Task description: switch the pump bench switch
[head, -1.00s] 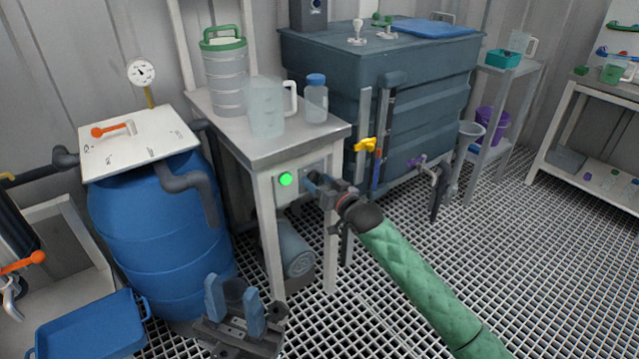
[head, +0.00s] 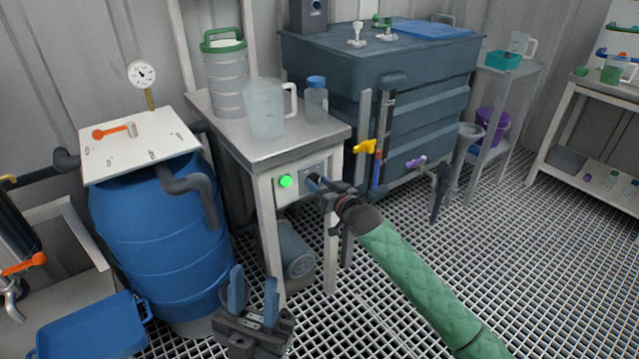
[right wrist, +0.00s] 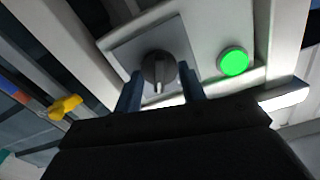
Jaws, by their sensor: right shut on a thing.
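The pump bench (head: 290,149) is a pale table with a metal top. On its front panel, a dark round switch knob (right wrist: 159,69) sits on a grey plate, beside a lit green button (head: 286,182). The button also shows in the right wrist view (right wrist: 233,62). My right gripper (head: 315,184) is at the panel. In the right wrist view its two blue fingers (right wrist: 160,92) are shut on the knob, one on each side. The knob's pale mark points down in that view. In the head view, the gripper hides the knob. My left gripper (head: 253,300) is open and empty, low in front of the bench.
A clear jug (head: 264,110), a blue-capped bottle (head: 316,103) and a green-lidded canister (head: 225,68) stand on the bench. A blue drum (head: 155,245) stands left. A dark tank (head: 440,95) with a yellow valve handle (head: 365,146) stands right. The grated floor at right is open.

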